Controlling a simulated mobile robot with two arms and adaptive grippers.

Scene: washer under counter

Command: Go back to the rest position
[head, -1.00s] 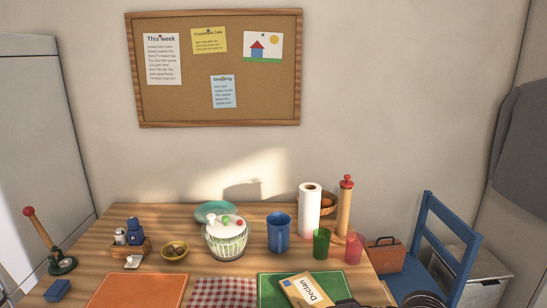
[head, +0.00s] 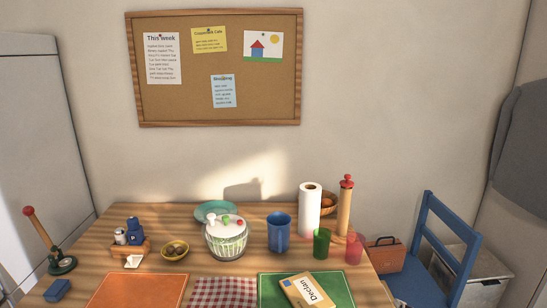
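Neither of my grippers shows in the head view, and no part of my arms is visible. The wooden table (head: 238,278) stands below me against the wall. A tan packet marked "Declan" (head: 305,291) lies on the green placemat (head: 341,285) at its front right. Nothing in view is held by me.
A salad spinner (head: 226,240), a blue cup (head: 278,233), a green cup (head: 321,243), a red cup (head: 354,250) and a paper towel roll (head: 309,212) stand on the table. A blue chair (head: 426,280) is at the right, a blue block (head: 58,291) at the front left.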

